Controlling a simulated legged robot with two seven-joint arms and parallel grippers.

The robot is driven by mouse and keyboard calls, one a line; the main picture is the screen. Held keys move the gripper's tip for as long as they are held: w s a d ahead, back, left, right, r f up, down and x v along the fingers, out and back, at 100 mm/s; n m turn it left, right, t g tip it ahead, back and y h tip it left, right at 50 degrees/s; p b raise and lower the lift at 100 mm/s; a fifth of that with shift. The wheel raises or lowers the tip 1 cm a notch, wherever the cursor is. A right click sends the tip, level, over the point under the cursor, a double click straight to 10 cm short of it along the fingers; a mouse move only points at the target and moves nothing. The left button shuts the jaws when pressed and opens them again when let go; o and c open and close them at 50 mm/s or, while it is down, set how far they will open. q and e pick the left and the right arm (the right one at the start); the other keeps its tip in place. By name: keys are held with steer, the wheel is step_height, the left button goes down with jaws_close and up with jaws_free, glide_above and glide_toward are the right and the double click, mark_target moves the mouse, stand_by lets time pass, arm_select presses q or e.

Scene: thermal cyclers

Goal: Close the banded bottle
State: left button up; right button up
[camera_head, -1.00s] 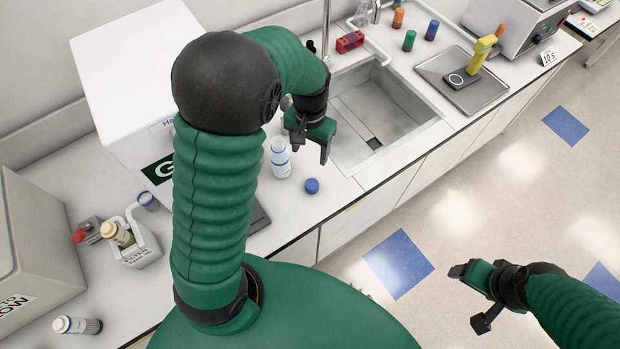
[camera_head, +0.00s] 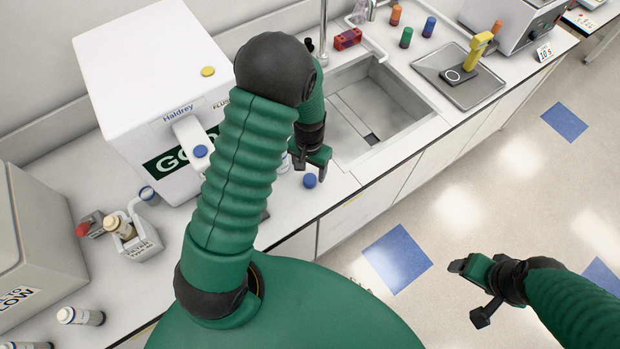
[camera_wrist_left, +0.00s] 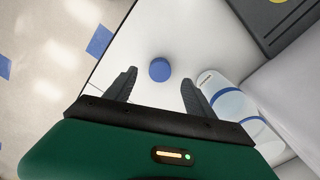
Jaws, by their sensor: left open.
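The banded bottle (camera_wrist_left: 232,104) is white with blue bands and stands on the counter, to the right of my left gripper's fingers in the left wrist view. In the head view my left arm hides most of it. A blue cap (camera_head: 310,181) lies loose on the counter near the bottle; in the left wrist view the cap (camera_wrist_left: 159,69) shows between and just beyond the fingertips. My left gripper (camera_head: 311,168) is open and empty above the counter beside the cap. My right gripper (camera_head: 468,291) is open and empty, out over the floor.
A white machine (camera_head: 150,75) stands behind the bottle. A sink (camera_head: 415,112) lies to the right. A bottle holder (camera_head: 143,243) and a lying bottle (camera_head: 80,316) are at the left. The counter's front edge is close to the cap.

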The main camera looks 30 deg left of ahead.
mark_target(309, 177)
arm_select(q)
steer(key=shift+d, duration=0.25)
steer(key=f, duration=0.1)
steer(key=f+p, duration=0.1)
steer(key=f, duration=0.1)
steer(key=a+f+p, duration=0.1)
steer(key=f, duration=0.1)
steer(key=shift+w, duration=0.3)
steer(key=shift+f, duration=0.25)
steer(key=shift+d+r, duration=0.1)
steer(key=shift+d, duration=0.25)
steer(key=c, duration=0.9)
steer(key=shift+a, duration=0.2)
jaws_close()
arm_select(e)
steer(key=shift+v, duration=0.9)
